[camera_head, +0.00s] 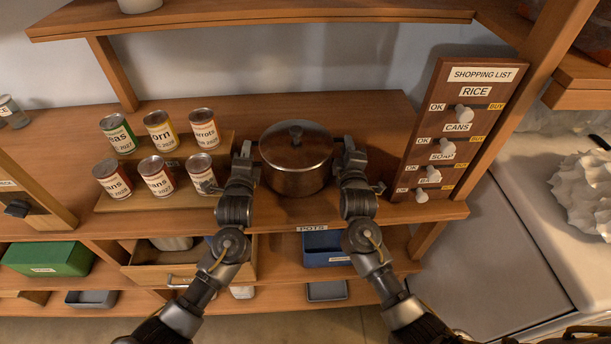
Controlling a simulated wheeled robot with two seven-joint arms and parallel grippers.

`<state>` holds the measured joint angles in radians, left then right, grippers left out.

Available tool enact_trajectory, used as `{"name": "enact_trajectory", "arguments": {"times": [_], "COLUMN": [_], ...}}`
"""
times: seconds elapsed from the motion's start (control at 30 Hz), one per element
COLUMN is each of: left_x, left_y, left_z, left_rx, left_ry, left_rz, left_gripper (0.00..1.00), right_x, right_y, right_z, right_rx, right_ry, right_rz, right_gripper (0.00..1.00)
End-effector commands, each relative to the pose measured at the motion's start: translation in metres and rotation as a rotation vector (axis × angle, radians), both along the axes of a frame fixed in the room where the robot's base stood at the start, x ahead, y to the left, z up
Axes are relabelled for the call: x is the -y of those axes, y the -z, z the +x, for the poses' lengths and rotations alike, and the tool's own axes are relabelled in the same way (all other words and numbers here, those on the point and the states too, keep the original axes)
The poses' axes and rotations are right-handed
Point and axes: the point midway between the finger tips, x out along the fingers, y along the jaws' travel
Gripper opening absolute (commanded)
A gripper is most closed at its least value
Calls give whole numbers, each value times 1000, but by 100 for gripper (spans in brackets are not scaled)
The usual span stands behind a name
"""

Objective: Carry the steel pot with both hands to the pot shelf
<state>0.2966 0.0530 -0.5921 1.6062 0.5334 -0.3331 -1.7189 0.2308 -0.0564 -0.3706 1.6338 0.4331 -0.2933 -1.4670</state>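The steel pot (297,172), with its lid on and a dark knob on top, is upright over the wooden shelf (300,210) whose front edge bears the POTS label (312,228). It looks set down there, though contact under its base is hard to see. My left gripper (244,152) is at the pot's left side and my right gripper (345,150) is at its right side, both at handle height. The handles are mostly hidden by the fingers, so I cannot tell whether either gripper is closed on one.
Several cans (161,131) stand on a stepped rack left of the pot. The shopping list board (459,120) stands to the right. An upper shelf (260,12) spans above. A green bin (48,258) and a blue bin (325,247) sit below. Bare shelf lies behind the pot.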

Motion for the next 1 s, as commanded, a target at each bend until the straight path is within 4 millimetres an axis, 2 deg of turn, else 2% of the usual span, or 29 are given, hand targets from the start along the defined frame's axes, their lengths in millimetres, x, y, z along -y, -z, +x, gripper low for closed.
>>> {"name": "enact_trajectory", "arguments": {"times": [0.1,0.37,0.47,0.57,0.8,1.0], "left_x": [-1,-1,-2,-3,-4,-6], "left_y": [-2,-2,-2,-1,-2,-2], "left_z": [0,0,-8,-23,-74,-107], "left_rx": [0,1,1,-2,-1,-1], "left_ry": [-2,-3,-3,-3,-2,-2], "left_rz": [-1,-2,-2,-3,-4,-3], "left_gripper": [36,36,36,36,36,36], "right_x": [0,1,1,1,1,1], "right_y": [-1,-1,-1,-1,0,-1], "right_z": [0,0,0,0,0,0], "right_rx": [0,0,0,0,0,0], "right_ry": [0,1,1,1,1,1], "right_rz": [-1,-2,-2,-2,-2,-2], "right_gripper": [36,36,36,36,36,36]}}
